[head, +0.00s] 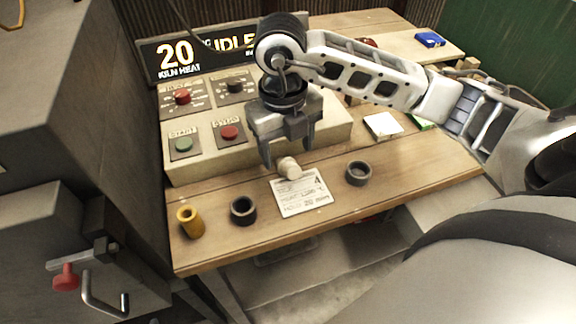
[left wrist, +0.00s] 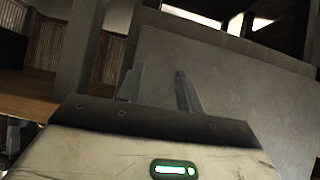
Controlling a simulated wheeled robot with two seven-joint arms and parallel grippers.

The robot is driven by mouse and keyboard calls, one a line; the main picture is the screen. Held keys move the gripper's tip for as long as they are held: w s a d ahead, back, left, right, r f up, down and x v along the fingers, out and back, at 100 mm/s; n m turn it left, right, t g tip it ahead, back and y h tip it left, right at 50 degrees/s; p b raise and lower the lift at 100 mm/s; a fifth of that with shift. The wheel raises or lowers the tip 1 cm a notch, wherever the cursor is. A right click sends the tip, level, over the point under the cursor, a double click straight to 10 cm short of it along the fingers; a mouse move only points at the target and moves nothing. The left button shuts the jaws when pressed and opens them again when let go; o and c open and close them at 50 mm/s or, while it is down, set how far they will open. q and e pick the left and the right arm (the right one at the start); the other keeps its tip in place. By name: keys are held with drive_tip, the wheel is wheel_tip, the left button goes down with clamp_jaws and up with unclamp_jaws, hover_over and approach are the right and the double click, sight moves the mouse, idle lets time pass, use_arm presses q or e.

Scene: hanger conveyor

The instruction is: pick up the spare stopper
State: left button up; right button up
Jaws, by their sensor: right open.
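The spare stopper appears to be the small cream-coloured piece (head: 289,168) on the wooden table, at the top edge of a printed card (head: 303,196). My right gripper (head: 288,156) is open and points down over the stopper, one finger to its left and the other to its right and farther back. I cannot tell whether a finger touches it. My left gripper (left wrist: 158,90) shows only in the left wrist view, with its two fingers apart and nothing between them.
A dark ring (head: 244,209) and a yellow tube (head: 190,222) stand at the left front of the table, and a grey ring (head: 358,173) to the right. The control panel (head: 205,140) rises just behind my right gripper. A dark cabinet (head: 60,130) stands at the left.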

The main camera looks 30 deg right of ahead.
sight(290, 164)
drive_tip(key=shift+d+f+p, duration=0.15)
drive_tip(key=shift+f+p, duration=0.1)
drive_tip(key=shift+f, duration=1.1)
drive_tip(key=shift+d+f+p, duration=0.15)
drive_tip(key=shift+f+p, duration=0.1)
drive_tip(key=shift+f, duration=1.05)
drive_tip(key=c, duration=1.1)
